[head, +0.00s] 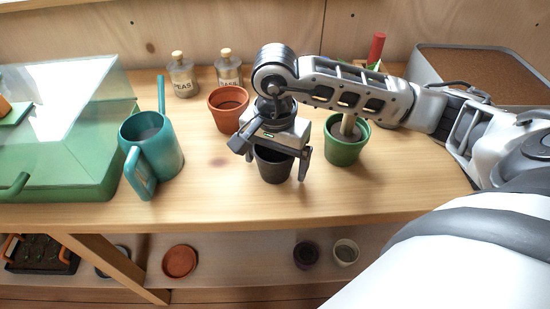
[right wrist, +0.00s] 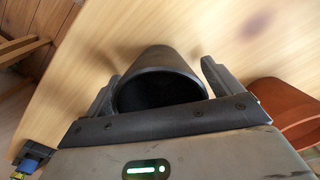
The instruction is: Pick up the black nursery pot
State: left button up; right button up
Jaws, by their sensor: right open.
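The black nursery pot (head: 272,168) stands upright on the wooden bench in the head view, partly hidden by my right gripper above it. In the right wrist view the black pot (right wrist: 158,82) shows its dark open mouth between the two fingers. My right gripper (head: 272,166) is open, with one finger on each side of the pot. In the right wrist view the right gripper (right wrist: 158,85) shows a gap on the right side; I cannot tell whether the left finger touches. My left gripper is not in view.
A terracotta pot (head: 228,108) stands behind left, a green pot (head: 343,150) close at right. A teal watering can (head: 152,143) and a green propagator box (head: 60,180) are left. Two labelled jars (head: 182,78) stand at the back. A lower shelf holds more pots.

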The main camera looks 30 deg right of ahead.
jog(key=c, duration=1)
jog(key=shift+r, duration=0.1)
jog(key=shift+c, duration=0.2)
